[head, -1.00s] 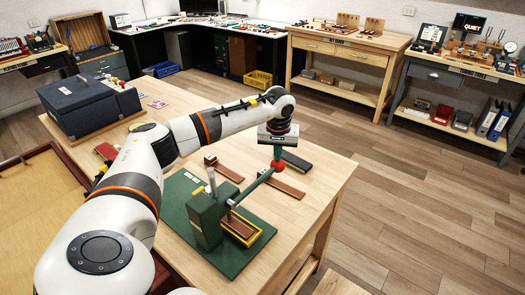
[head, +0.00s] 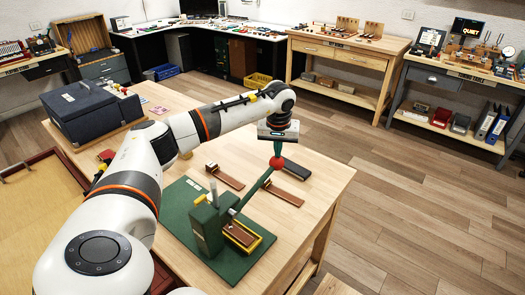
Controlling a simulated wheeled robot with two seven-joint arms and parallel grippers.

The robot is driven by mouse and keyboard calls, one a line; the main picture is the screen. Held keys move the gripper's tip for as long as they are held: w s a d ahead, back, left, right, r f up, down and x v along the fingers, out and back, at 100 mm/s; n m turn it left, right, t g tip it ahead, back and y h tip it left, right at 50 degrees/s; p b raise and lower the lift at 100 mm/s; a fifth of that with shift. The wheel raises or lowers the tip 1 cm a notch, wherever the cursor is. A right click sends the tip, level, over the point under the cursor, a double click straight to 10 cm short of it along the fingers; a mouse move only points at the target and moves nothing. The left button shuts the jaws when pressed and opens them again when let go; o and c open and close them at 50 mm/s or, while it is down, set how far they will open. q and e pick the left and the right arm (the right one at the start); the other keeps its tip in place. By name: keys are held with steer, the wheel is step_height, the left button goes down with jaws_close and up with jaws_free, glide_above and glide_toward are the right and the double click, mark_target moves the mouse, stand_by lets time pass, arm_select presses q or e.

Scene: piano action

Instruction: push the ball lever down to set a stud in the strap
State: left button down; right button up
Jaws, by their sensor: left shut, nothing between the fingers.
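The green press (head: 208,228) stands on a dark green base plate (head: 238,266) on the wooden table. Its green lever (head: 254,189) slopes up to the right and ends in a red ball (head: 276,163). My left gripper (head: 277,152) is shut and points down at the top of the ball, seemingly touching it. A brown strap (head: 240,235) lies in a yellow-edged holder (head: 259,247) beside the press. A silver post (head: 213,188) rises from the press. I cannot make out a stud. My right gripper is out of view.
Brown strips (head: 284,194) (head: 226,177) and a dark block (head: 294,169) lie on the table (head: 318,178) behind the lever. A dark blue box (head: 90,110) stands at the far left corner. The table's right side is mostly clear.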

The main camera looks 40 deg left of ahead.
arm_select(q)
steer(key=w+a+p+v, duration=0.1)
steer(key=p+v, duration=0.5)
steer(key=v, duration=0.3)
steer(key=shift+w+r+p, duration=0.3)
steer(key=shift+r+p, duration=0.1)
steer(key=shift+r, duration=0.05)
stand_by(0.5)
